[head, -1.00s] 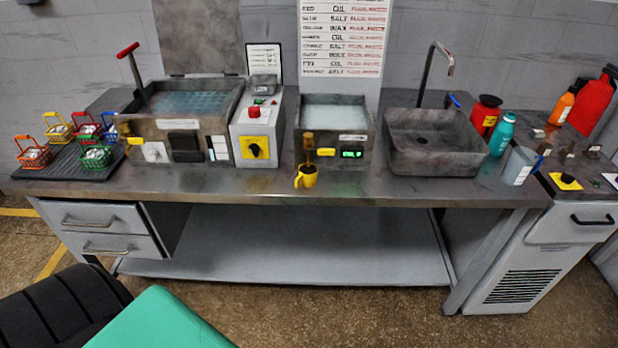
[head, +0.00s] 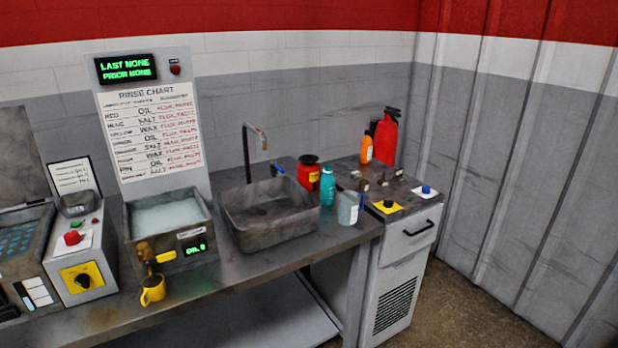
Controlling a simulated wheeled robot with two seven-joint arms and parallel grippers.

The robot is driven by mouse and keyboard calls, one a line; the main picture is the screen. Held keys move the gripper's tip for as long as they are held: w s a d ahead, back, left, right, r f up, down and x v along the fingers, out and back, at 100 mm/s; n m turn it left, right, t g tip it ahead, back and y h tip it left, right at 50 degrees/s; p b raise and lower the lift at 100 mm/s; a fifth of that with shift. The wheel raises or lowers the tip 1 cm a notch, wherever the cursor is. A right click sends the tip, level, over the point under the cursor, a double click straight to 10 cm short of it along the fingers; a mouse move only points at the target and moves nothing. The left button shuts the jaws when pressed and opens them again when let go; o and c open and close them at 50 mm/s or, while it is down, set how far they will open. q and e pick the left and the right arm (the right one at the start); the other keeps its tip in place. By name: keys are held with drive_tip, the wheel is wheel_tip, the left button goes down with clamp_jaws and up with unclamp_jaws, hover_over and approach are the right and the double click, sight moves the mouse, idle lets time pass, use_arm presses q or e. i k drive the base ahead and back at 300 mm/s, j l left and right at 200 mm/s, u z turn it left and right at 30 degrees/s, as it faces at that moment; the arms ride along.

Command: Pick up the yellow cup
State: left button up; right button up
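The yellow cup (head: 153,291) stands upright near the front edge of the metal bench (head: 235,278). It sits just below a brass-coloured tap (head: 145,256) on the front of the small liquid-filled basin (head: 168,218). What is inside the cup is too small to tell. Neither of my grippers is in this view.
A grey sink (head: 268,213) stands right of the basin. A teal bottle (head: 327,186), a red container (head: 308,172) and a grey jug (head: 348,208) crowd its right side. A control box (head: 80,268) stands left of the cup. Floor (head: 470,315) shows clear at the right.

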sight(156, 288)
drive_tip(key=i+l+u, duration=0.15)
drive_tip(key=u, duration=0.25)
drive_tip(key=i+l+u, duration=0.2)
drive_tip(key=u, duration=0.2)
drive_tip(key=i+l+u, duration=0.15)
drive_tip(key=u, duration=0.2)
drive_tip(key=i+l+u, duration=0.1)
drive_tip(key=l+u, duration=0.3)
